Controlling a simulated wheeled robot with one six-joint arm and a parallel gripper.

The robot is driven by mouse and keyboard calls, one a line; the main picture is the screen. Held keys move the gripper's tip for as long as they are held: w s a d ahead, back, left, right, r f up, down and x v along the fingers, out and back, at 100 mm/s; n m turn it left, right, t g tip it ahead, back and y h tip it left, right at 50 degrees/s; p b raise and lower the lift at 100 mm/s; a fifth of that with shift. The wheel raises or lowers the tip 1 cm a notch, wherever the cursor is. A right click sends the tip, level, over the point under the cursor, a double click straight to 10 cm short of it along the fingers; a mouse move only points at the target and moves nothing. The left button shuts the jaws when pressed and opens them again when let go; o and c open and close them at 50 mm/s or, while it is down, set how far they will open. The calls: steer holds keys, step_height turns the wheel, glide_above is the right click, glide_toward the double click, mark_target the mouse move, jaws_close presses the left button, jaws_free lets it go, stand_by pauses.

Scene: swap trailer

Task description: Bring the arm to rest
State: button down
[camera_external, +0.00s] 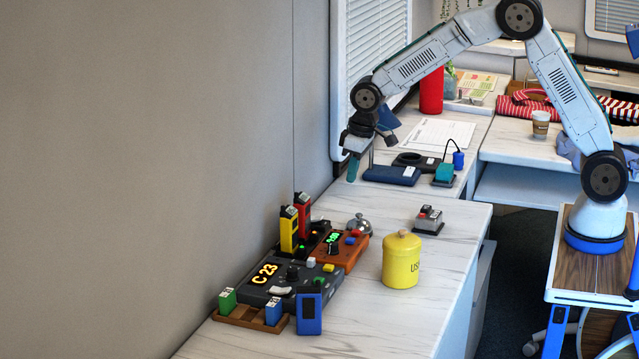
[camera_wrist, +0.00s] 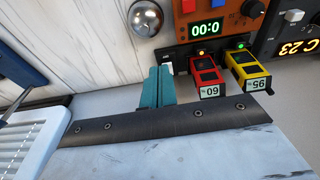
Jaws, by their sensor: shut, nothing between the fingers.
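My arm reaches left from its base and bends down at the wrist. My gripper (camera_external: 352,170), with teal fingers, points down above the counter (camera_external: 415,240) near the wall, beyond the consoles. Its fingers are together and hold nothing. In the wrist view, the closed teal fingers of my gripper (camera_wrist: 157,88) show in front of the white counter (camera_wrist: 90,35), to the left of a red handset (camera_wrist: 207,78) and a yellow handset (camera_wrist: 247,72). No contact with any of these is visible.
A dark console (camera_external: 262,294) lit "C 23", an orange console (camera_external: 342,252), a bell (camera_external: 359,225) and a yellow canister (camera_external: 401,262) stand on the near counter. A navy device (camera_external: 391,175) and a red cylinder (camera_external: 431,92) are behind. The counter's front right is clear.

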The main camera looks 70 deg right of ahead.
steer(key=s+r, duration=0.5)
steer(key=s, duration=1)
steer(key=s+d+r, duration=0.1)
steer(key=s+r, duration=0.4)
steer(key=s, duration=1)
steer(key=s+d+r, duration=0.1)
steer(key=s+r, duration=0.4)
steer(key=s, duration=1)
steer(key=shift+s+d+r+g, duration=0.25)
steer(key=shift+s+r+g, duration=0.1)
steer(key=shift+g, duration=0.05)
